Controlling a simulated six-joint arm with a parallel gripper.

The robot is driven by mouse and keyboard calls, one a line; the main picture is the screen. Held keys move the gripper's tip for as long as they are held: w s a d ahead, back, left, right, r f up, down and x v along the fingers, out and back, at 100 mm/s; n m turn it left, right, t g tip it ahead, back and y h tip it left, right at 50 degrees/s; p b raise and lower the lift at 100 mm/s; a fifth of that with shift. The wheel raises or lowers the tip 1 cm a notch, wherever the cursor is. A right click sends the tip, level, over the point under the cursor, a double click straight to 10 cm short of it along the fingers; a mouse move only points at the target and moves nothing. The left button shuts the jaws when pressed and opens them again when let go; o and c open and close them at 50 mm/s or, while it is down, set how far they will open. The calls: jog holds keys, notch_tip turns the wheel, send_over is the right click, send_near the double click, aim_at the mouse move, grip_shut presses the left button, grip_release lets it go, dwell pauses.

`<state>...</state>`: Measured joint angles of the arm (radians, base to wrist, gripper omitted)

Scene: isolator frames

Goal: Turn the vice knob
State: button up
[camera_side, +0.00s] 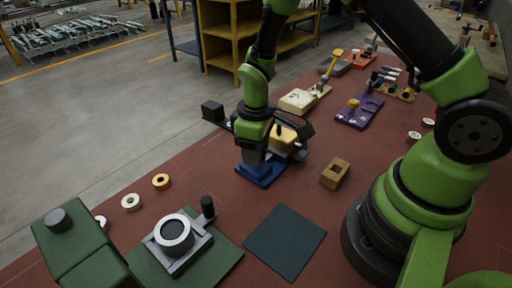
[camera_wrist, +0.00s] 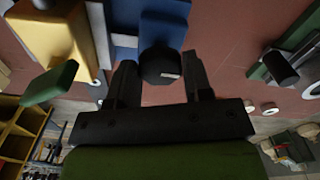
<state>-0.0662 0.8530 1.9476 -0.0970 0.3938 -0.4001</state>
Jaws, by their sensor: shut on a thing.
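The vice shows in the side view as a blue base (camera_side: 266,176) on the red-brown table, partly hidden behind my gripper. In the wrist view its blue body (camera_wrist: 163,25) is at the top, with the round black knob (camera_wrist: 160,64) at its near end. My gripper (camera_wrist: 161,78) has one dark finger on each side of the knob and is shut on it. The side view shows my gripper (camera_side: 253,156) pointing down at the vice, hiding the knob. A yellow block (camera_side: 284,136) sits beside the blue part, at the vice's far right side.
A brown block with a slot (camera_side: 335,174) lies right of the vice. A dark green mat (camera_side: 285,241) lies in front. A grey fixture with a round ring (camera_side: 174,237) stands front left. A purple board (camera_side: 360,110) and other fixtures stand behind at right.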

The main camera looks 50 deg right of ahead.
jog(key=m, duration=0.7)
jog(key=shift+m, duration=0.4)
jog(key=m, duration=0.3)
jog(key=shift+m, duration=2.2)
jog(key=o, duration=0.9)
